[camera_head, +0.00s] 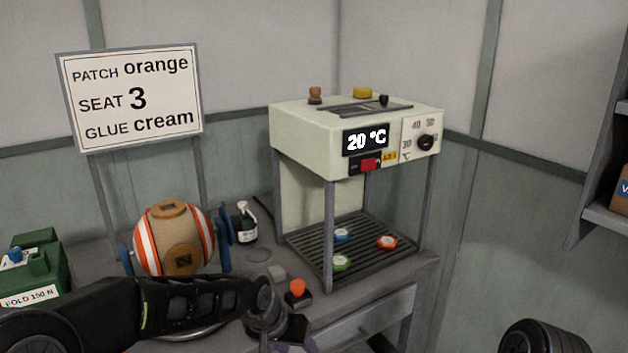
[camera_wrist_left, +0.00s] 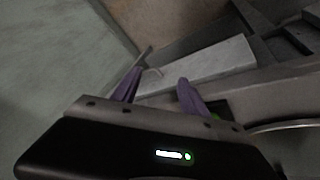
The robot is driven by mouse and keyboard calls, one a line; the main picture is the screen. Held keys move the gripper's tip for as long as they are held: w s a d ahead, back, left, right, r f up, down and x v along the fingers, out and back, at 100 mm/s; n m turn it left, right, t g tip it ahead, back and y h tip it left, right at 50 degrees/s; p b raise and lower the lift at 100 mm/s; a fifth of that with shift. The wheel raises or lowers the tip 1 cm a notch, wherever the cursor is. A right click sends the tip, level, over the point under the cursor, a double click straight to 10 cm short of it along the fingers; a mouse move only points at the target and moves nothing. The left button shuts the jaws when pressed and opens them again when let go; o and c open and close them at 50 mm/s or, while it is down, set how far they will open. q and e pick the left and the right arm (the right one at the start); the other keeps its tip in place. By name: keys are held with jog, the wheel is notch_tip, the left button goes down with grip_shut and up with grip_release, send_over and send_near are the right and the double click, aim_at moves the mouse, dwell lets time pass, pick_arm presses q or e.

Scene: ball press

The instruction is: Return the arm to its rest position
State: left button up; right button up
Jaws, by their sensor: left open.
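My left arm (camera_head: 190,305) comes in from the left across the front of the workbench. Its gripper shows in the left wrist view (camera_wrist_left: 158,88), with two purple fingers apart and nothing between them. In the head view the gripper hangs at the bench's front edge, mostly cut off at the bottom. A dark rounded part at the bottom right of the head view may belong to my right arm; no right gripper shows.
A striped ball (camera_head: 173,238) sits in a blue-ended stand. A press (camera_head: 355,135) reads 20 °C, with coloured discs on its grate (camera_head: 305,242). A sign (camera_head: 132,98) stands behind; a green box (camera_head: 38,265) is left.

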pick_arm(q)
jog(key=s+d+f+h, duration=0.1)
jog(key=s+f, duration=0.4)
jog(key=f, duration=0.7)
jog(key=s+a+f+n+g, duration=0.1)
jog(key=s+a+f+n, duration=0.1)
jog(key=s+f, duration=0.5)
jog(key=s+a+f+n+g+p, duration=0.1)
jog(key=s+f, duration=0.7)
jog(key=s, duration=0.8)
jog(key=shift+s+a+f+n+g+p, duration=0.15)
jog(key=shift+a+f+n+g+p, duration=0.25)
jog(key=shift+a+n, duration=0.45)
jog(key=shift+r, duration=0.1)
